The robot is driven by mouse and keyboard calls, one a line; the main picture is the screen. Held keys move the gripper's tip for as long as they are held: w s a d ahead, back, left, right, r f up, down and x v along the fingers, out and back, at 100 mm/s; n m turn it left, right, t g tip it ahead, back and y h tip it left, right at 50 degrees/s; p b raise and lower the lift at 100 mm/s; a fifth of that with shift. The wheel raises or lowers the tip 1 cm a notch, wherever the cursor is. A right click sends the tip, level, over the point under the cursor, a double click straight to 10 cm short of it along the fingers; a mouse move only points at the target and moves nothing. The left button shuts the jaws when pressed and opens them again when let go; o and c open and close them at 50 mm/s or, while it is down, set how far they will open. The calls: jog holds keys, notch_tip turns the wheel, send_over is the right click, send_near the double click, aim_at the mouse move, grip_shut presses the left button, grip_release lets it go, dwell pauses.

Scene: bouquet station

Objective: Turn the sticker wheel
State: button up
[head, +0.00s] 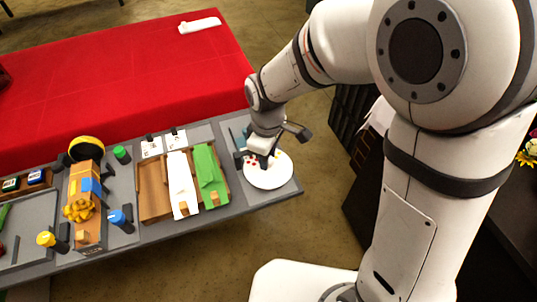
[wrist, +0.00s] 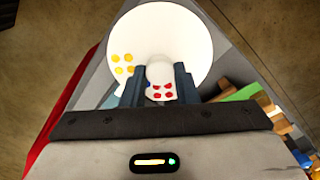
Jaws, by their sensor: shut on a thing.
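The sticker wheel (head: 270,178) is a white disc at the right end of the grey table. It also shows in the wrist view (wrist: 190,42), with yellow dots at its left and red dots near my gripper. A small patch of blue shows beside the left finger. My gripper (head: 259,160) is over the wheel from above. In the wrist view, its two dark fingers (wrist: 160,78) are shut on a pale rounded knob (wrist: 160,70) on the wheel. The fingers and palm hide part of the wheel.
Left of the wheel stands a wooden tray (head: 153,190) with white and green sheets. Further left are a box with a yellow bow (head: 85,200), a blue-capped bottle (head: 118,218) and a green-capped bottle (head: 122,155). A red-covered table (head: 130,80) lies behind. Open floor lies in front.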

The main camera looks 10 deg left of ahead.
jog(key=shift+d, duration=0.1)
dwell(0.3)
jog(key=o, duration=1)
jog(key=shift+w, duration=0.1)
jog(key=shift+r, duration=0.15)
notch_tip(320, 180, up, 8)
jog(key=shift+f, duration=0.2)
